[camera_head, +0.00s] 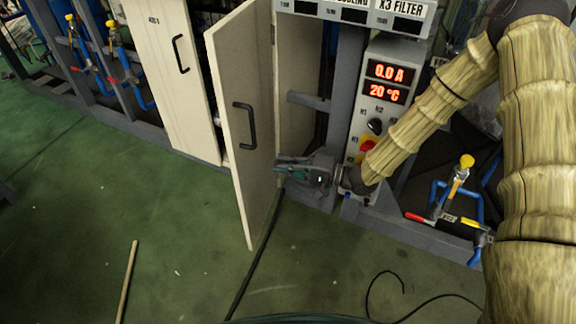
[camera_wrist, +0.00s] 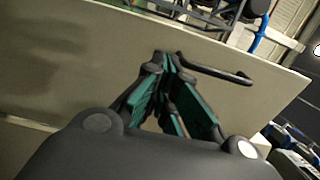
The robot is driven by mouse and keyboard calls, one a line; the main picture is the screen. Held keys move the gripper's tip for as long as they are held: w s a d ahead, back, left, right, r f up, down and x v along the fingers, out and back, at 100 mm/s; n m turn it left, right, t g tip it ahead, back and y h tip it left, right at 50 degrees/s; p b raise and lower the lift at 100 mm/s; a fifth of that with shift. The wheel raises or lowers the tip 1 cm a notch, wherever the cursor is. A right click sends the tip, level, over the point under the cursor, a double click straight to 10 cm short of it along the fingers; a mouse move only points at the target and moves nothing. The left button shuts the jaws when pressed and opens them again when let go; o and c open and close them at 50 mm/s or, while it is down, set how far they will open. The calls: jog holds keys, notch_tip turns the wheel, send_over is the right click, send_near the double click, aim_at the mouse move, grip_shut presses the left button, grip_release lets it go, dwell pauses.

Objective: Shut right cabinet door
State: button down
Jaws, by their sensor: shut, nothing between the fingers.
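The right cabinet door (camera_head: 237,140) is a tall cream panel with a black bar handle (camera_head: 245,126). In the head view it stands swung open toward the room, its inside edge facing the open cabinet (camera_head: 298,100). My gripper (camera_head: 283,168) is shut and empty, at the right side of the door near its lower half. In the wrist view the door (camera_wrist: 75,75) fills much of the picture, and the black handle (camera_wrist: 215,70) shows just beyond my fingertips (camera_wrist: 168,60). I cannot tell whether the fingertips touch the door.
A second cream door (camera_head: 172,75) to the left is closed. A control panel (camera_head: 385,95) with red displays stands right of the opening. Blue pipes with valves (camera_head: 455,200) are at the right. A stick (camera_head: 127,280) and cables (camera_head: 420,300) lie on the green floor; the left floor is mostly clear.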

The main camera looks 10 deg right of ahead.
aim_at(242, 155)
jog(key=b+x, duration=0.1)
jog(key=x, duration=0.9)
jog(key=shift+w+a, duration=0.1)
jog(key=shift+a, duration=0.05)
